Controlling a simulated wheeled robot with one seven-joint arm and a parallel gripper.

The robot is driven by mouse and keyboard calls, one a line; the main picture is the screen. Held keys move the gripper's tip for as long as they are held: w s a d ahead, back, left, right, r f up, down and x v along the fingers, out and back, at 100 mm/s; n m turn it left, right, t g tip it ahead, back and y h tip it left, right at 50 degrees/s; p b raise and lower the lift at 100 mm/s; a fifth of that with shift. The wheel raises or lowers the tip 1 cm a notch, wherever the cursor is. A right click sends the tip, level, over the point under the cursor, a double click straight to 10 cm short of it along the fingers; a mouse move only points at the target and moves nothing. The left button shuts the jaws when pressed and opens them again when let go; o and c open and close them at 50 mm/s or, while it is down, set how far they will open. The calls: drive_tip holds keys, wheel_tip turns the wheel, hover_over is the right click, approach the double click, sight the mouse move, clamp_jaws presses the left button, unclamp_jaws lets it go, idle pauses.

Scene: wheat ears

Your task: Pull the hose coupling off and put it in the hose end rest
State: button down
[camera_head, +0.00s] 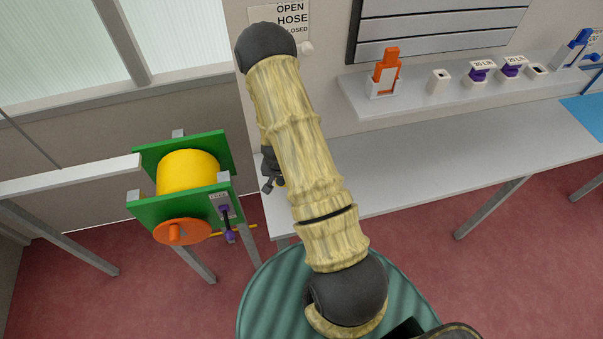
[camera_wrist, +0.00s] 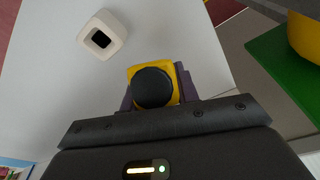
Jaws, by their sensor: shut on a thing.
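In the wrist view, a yellow block with a round black end (camera_wrist: 153,87) sits between the dark purplish fingers of my gripper (camera_wrist: 157,92). It looks like the hose coupling, and my gripper is shut on it. Whether it is joined to anything below is hidden. A white block with a square dark hole (camera_wrist: 102,36) stands on the pale bench top, apart from my gripper, at upper left; it may be the hose end rest. In the head view, my gripper (camera_head: 272,176) is mostly behind my arm, near the bench's left end.
A green-sided reel with a yellow drum (camera_head: 188,172) and orange crank (camera_head: 182,231) stands left of the bench (camera_head: 400,165). A purple-handled part (camera_head: 228,222) hangs on its side. A shelf (camera_head: 440,92) holds an orange part (camera_head: 386,70) and several small blocks. The bench's middle is clear.

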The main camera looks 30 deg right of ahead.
drive_tip(key=shift+s+d+r+m+g+y, duration=0.25)
drive_tip(key=shift+d+r+m+g+y, duration=0.05)
drive_tip(key=shift+m+g, duration=0.1)
drive_tip(key=s+d+r+m+g+y+p, duration=0.2)
drive_tip(key=s+r+m+y, duration=0.3)
drive_tip(key=r, duration=0.3)
drive_tip(key=shift+s+m+y+p, duration=0.35)
drive_tip(key=shift+s+m+y, duration=0.05)
drive_tip(key=shift+s+m, duration=0.3)
drive_tip(key=shift+r, duration=0.1)
drive_tip(key=shift+f+b, duration=1.9)
drive_tip(key=shift+f, duration=1.05)
drive_tip(key=shift+f+b, duration=1.35)
drive_tip(key=shift+f, duration=0.65)
drive_tip(key=c, duration=1)
unclamp_jaws()
drive_tip(key=shift+o, duration=0.2)
drive_tip(key=shift+d+r, duration=0.1)
